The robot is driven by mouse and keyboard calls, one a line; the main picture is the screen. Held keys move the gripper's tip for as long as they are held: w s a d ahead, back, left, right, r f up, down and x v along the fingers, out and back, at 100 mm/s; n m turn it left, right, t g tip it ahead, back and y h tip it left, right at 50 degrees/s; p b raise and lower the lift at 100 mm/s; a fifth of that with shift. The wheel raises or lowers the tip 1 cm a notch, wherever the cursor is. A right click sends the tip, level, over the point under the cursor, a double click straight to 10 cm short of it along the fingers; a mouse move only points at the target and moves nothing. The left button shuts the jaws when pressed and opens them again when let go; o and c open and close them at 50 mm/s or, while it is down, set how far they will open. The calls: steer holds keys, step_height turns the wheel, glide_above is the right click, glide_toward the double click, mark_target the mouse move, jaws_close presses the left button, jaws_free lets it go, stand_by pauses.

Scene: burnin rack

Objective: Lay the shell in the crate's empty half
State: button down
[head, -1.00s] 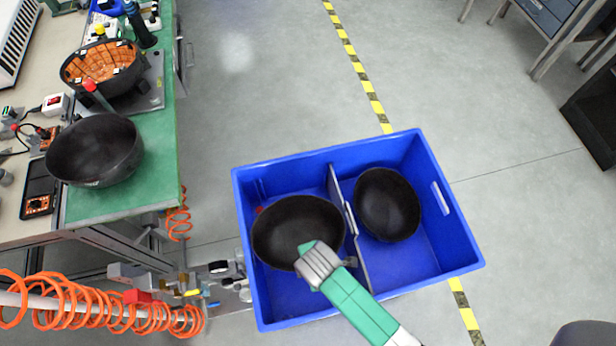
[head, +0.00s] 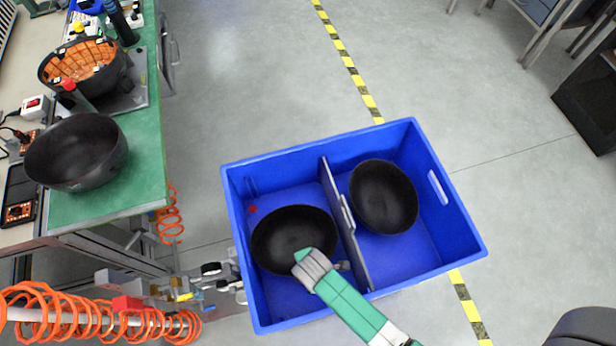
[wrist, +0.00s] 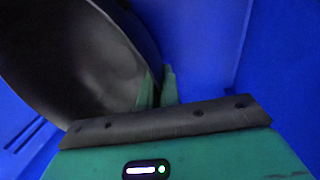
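A dark bowl-shaped shell (head: 292,238) is inside the left half of the blue crate (head: 243,290), hollow side up. My gripper (head: 308,262) is at the shell's near rim in the head view. In the wrist view my gripper's green fingers (wrist: 158,88) are on either side of the rim of the shell (wrist: 70,60), closed on it. Blue crate walls surround them. A second dark shell (head: 384,195) lies in the crate's right half, past the grey divider (head: 345,225). Whether the held shell touches the crate floor is hidden.
Another dark bowl (head: 76,152) stands on the green-topped bench (head: 140,165) at left, near an orange-lined round part (head: 85,65). Orange coiled hose (head: 90,310) is at lower left.

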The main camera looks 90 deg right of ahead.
steer(key=c, duration=1.6)
jaws_free()
steer(key=shift+f, duration=0.1)
step_height(320, 180, up, 12)
steer(key=a+p, duration=0.1)
steer(key=p, duration=0.3)
steer(key=shift+s+a, duration=0.4)
steer(key=shift+s, duration=0.05)
steer(key=shift+w, duration=0.1)
